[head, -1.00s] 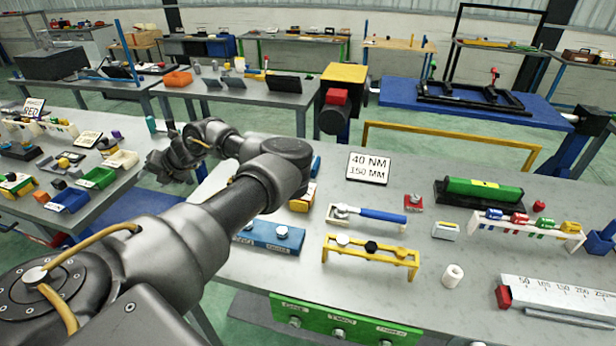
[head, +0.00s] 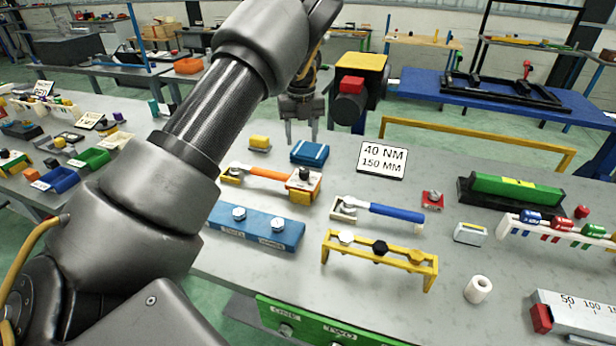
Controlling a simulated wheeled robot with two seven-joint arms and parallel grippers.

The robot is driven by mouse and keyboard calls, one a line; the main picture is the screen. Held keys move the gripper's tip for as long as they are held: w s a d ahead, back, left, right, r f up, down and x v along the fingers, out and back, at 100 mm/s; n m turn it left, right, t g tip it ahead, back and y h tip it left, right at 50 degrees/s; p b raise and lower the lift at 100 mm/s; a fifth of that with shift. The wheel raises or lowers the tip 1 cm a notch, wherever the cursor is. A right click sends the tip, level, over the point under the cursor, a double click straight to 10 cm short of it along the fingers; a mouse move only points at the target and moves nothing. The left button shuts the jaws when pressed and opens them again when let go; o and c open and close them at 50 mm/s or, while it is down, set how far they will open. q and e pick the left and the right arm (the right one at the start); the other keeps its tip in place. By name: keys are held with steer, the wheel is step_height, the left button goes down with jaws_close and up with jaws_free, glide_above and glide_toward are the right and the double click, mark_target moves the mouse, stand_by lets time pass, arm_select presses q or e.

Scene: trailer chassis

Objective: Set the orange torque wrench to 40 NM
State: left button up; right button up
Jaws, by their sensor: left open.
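The orange torque wrench (head: 262,173) lies on the grey workbench with its metal head to the left, on a yellow support. Its right end lies at an orange-and-white block with a dark knob (head: 304,181). A sign (head: 382,160) behind it reads 40 NM and 150 MM. My left gripper (head: 302,134) points down above the back of the bench, behind the wrench and over a blue box. Its two fingers are apart and nothing shows between them. The wrench's setting is too small to read. My right gripper is not in view.
A blue bolt block (head: 256,226) and a yellow rack (head: 380,257) stand in front. My left arm covers the left side.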

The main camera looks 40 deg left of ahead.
mark_target(304, 170)
arm_select(q)
steer(key=f, duration=0.3)
steer(key=f+p, duration=0.1)
steer(key=f, duration=0.3)
steer(key=f+p, duration=0.1)
steer(key=f, duration=0.3)
steer(key=shift+w+d, duration=0.1)
steer(key=shift+d, duration=0.15)
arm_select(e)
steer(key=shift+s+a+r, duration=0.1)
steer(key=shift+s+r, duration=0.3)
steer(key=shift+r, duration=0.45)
arm_select(q)
steer(key=c, duration=1)
steer(key=shift+m, duration=0.3)
